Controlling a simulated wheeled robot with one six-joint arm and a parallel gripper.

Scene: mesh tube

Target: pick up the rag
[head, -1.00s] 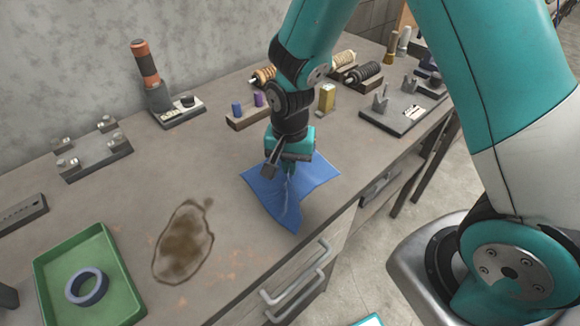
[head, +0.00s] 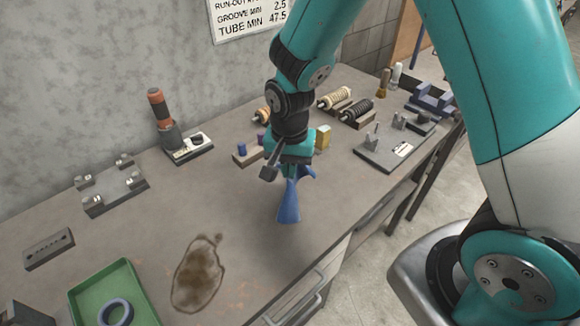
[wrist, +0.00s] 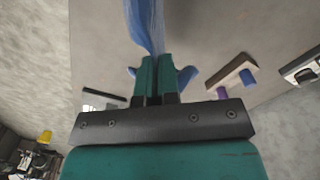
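The blue rag (head: 289,203) hangs bunched from my gripper (head: 293,172) above the workbench in the head view. Its lower end hangs down close to the bench top; I cannot tell whether it touches. In the wrist view my gripper's teal fingers (wrist: 157,75) are close together on the rag (wrist: 146,22), with folds of cloth sticking out on both sides. The part of the rag between the fingers is hidden.
A brown stain (head: 199,273) lies on the bench (head: 245,225) left of the rag. A green tray (head: 143,306) holds a blue-grey ring (head: 116,312). Blocks, rollers and fixtures line the back, with a grey fixture plate (head: 383,153) at right. The bench's front edge is near.

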